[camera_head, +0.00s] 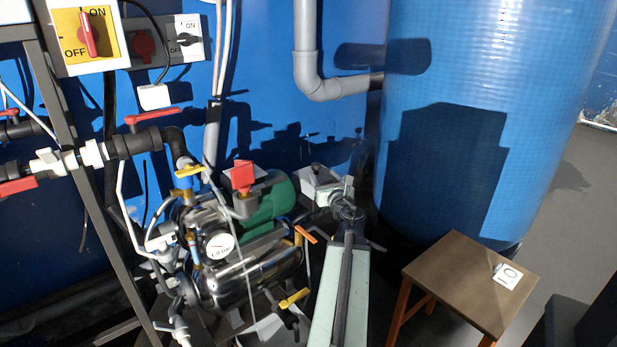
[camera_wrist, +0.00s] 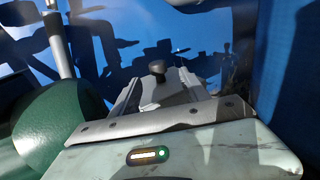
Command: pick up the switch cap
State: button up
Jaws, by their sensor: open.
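A small white square piece with dark marks like "10", which looks like the switch cap (camera_head: 508,276), lies on the right part of a brown stool top (camera_head: 455,268) in the head view. The switch cap does not show in the wrist view. My gripper (camera_head: 336,190) is at the far end of my pale arm, well to the left of the stool and apart from the cap. It is open, with nothing seen held in it. Its fingertips are hard to make out. The wrist view looks toward a grey box with a dark knob (camera_wrist: 156,68).
A steel and green pump (camera_head: 265,205) with valves and pipes stands left of my arm. A large blue tank (camera_head: 480,80) rises behind the stool. Rotary switches marked ON and OFF (camera_head: 90,35) are at upper left. Grey floor (camera_head: 575,190) is open at right.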

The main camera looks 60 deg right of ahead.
aim_at(317, 169)
jog(key=x, duration=0.7)
jog(key=shift+w+d, duration=0.15)
jog(key=shift+w, duration=0.25)
grip_shut()
